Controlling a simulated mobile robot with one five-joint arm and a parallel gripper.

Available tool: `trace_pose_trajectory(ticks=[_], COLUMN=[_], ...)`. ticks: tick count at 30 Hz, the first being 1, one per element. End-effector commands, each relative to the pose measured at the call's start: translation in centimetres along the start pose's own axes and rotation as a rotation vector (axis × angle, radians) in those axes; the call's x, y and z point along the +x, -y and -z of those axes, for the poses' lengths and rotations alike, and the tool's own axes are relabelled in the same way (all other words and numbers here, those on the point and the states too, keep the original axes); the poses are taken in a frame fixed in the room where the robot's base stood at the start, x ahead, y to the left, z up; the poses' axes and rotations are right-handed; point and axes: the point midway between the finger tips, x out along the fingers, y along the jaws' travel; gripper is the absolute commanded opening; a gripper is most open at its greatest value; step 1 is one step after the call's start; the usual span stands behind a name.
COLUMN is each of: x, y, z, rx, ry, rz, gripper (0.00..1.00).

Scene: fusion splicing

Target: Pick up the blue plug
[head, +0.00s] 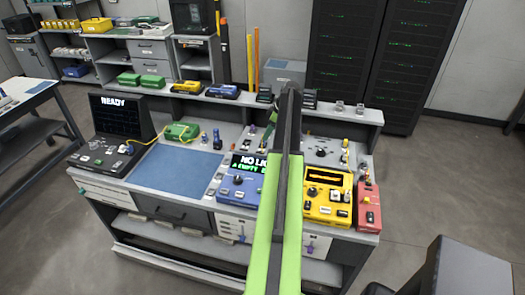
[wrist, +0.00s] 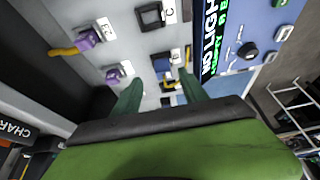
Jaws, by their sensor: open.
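In the wrist view a small blue plug (wrist: 161,65) sits at a labelled socket on the grey bench top, with a bit of yellow just below it. My gripper (wrist: 161,82) is open, its dark green fingers on either side of the plug's line of view; I cannot tell how far above it they are. In the head view my gripper (head: 271,124) is mostly hidden by my arm, behind the blue meter. A blue upright piece (head: 217,140) stands left of it; I cannot tell whether it is the same plug.
The blue meter (head: 240,188) reads NO LIGHT, close beside my gripper. Purple plugs (wrist: 88,40) stand at the left in the wrist view. A yellow unit (head: 327,205) and a red unit (head: 369,212) stand right. The blue mat (head: 175,172) is clear.

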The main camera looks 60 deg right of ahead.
Motion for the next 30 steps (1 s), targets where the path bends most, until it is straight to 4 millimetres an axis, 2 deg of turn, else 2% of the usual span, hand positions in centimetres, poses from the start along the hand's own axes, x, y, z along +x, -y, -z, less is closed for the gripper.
trace_pose_trajectory(ticks=[4, 12, 20, 30], x=[0.7, 5.2, 5.0, 5.0], y=[0.1, 0.7, 0.6, 0.6], z=[0.0, -0.1, 0.2, 0.1], rx=[0.0, 0.0, 0.001, 0.001], ry=[0.0, 0.0, 0.0, 0.0], rz=[0.0, 0.001, 0.0, 0.0], gripper=[0.51, 0.51, 0.5, 0.05])
